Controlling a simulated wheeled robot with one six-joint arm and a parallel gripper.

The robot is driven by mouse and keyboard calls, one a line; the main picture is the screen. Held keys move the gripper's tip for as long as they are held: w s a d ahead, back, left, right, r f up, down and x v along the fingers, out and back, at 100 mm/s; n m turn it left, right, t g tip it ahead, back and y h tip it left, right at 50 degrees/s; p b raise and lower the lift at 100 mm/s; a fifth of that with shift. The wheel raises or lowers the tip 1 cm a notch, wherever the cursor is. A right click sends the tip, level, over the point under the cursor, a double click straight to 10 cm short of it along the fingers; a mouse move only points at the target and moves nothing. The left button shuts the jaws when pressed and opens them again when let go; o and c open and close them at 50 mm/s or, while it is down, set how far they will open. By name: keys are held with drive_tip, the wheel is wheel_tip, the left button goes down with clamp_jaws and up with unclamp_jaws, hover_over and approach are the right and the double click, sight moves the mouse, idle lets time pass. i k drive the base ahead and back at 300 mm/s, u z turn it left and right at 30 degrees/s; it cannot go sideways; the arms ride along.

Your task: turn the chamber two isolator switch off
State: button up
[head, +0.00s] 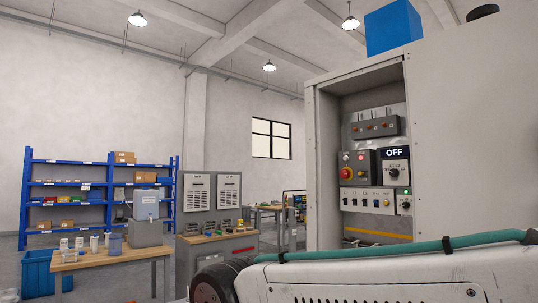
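An open cabinet (322,170) at the right holds a control panel. On its right side is a rotary switch (394,173) with a white face and a black knob, beneath a black plate reading OFF (394,153). It looks like the isolator, but no chamber number is legible. The knob's exact angle is too small to tell. A green light (406,190) shows below it. My gripper is not in view. My arm link with a teal hose crosses the lower right and hides the cabinet's bottom.
Left of the switch is a dark box with a red button (346,173). A grey breaker block (376,128) sits above, and a row of small switches below. A wooden table (110,258), grey cabinets (211,250) and blue shelving (110,185) stand to the left.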

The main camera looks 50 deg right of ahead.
sight(344, 173)
drive_tip(key=i, duration=1.25)
drive_tip(key=z, duration=3.2)
